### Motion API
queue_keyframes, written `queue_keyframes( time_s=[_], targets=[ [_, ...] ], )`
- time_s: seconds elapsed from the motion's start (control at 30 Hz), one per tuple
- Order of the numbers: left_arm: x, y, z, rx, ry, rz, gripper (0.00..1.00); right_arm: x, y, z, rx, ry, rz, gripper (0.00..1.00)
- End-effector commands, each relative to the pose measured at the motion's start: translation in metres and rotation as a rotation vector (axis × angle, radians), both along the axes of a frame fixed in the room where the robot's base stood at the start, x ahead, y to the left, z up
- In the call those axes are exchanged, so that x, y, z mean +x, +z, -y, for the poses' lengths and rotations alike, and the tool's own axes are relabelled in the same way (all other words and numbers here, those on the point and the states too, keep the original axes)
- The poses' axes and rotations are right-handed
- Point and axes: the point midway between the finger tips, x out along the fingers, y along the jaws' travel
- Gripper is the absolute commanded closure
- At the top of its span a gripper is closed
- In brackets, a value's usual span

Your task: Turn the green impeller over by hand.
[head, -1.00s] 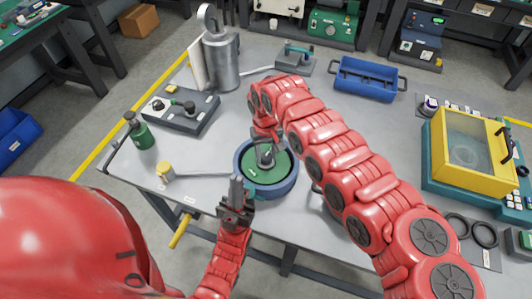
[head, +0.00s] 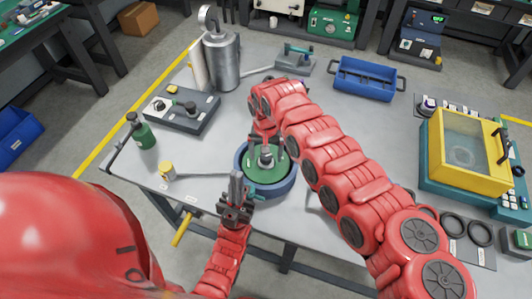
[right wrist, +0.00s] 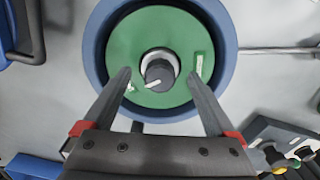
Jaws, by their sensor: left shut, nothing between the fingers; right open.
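The green impeller (head: 257,173) sits in a round blue housing (head: 290,182) near the front middle of the table. In the right wrist view the impeller (right wrist: 130,45) is a green disc with a dark central hub and small white marks, inside the blue ring (right wrist: 97,45). My right gripper (right wrist: 157,85) is open over it, its fingers on either side of the hub; I cannot tell whether they touch. In the head view my right gripper (head: 266,152) is partly hidden by its wrist. My left gripper (head: 236,178) is shut and empty at the housing's near left edge.
A grey cylinder (head: 222,62) and a black control box (head: 182,108) stand at the back left. A green bottle (head: 141,131) stands at the left edge. A blue tray (head: 366,80) is at the back, a yellow-framed tester (head: 466,150) at the right. The middle right table is clear.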

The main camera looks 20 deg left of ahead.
Motion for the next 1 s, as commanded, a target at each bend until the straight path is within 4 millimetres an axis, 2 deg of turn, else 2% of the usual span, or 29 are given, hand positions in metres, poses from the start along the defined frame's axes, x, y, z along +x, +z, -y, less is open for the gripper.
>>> queue_keyframes(
  time_s=[0.17, 0.43, 0.6, 1.0],
  targets=[
    [0.0, 0.004, 0.0, 0.0, 0.0, 0.0, 1.0, 0.0, 0.005, 0.0, 0.0, 0.001, 0.0, 0.09],
    [0.0, 0.027, 0.0, 0.0, 0.0, 0.0, 1.0, 0.001, 0.046, 0.001, -0.001, 0.0, 0.0, 0.09],
    [0.0, 0.035, 0.0, 0.0, 0.0, 0.0, 1.0, 0.0, 0.069, -0.001, 0.001, 0.002, 0.002, 0.09],
    [0.0, 0.034, 0.0, 0.0, 0.0, 0.0, 1.0, 0.0, 0.07, 0.0, 0.0, 0.002, -0.001, 0.09]
  ],
)
